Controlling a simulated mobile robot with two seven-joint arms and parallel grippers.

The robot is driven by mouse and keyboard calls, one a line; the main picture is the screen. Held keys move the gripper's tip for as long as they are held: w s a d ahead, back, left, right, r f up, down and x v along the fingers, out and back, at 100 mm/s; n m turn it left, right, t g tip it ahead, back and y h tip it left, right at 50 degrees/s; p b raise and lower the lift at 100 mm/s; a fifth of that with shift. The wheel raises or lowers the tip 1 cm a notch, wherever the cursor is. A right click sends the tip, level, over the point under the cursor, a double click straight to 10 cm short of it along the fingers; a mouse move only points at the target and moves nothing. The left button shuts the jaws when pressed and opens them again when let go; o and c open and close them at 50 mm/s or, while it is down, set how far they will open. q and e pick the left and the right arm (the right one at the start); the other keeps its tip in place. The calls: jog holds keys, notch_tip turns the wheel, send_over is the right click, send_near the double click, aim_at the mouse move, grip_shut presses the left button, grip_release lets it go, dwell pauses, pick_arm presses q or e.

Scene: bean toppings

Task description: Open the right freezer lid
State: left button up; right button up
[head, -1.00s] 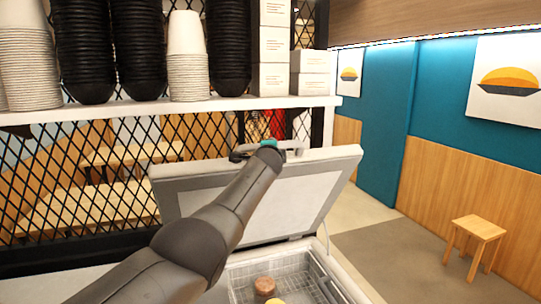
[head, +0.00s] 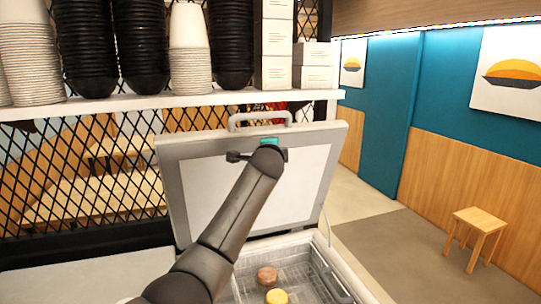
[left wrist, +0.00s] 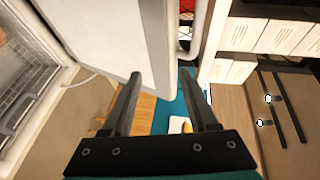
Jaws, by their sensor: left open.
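The right freezer lid (head: 300,185) stands raised at a steep angle behind the open freezer compartment (head: 300,248), its pale inner panel facing me. A grey bar handle (head: 260,117) sits on its top edge. My left gripper (head: 238,156) is in front of the inner panel, near the top edge. In the left wrist view my left gripper (left wrist: 160,74) is open, with the lid (left wrist: 105,35) beyond and beside its fingers. Whether a finger touches the lid I cannot tell. My forearm hides part of the panel. My right gripper is not in view.
Inside the compartment are a wire basket (head: 322,268), a brown round item (head: 267,277) and a yellow one (head: 277,296). A shelf (head: 120,106) with stacked cups, bowls and boxes hangs above, behind the lid. A wooden stool (head: 480,222) stands on open floor at right.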

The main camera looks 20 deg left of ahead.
pick_arm(q)
jog(key=b+v, duration=0.1)
jog(key=v, duration=0.9)
jog(key=shift+w, duration=0.15)
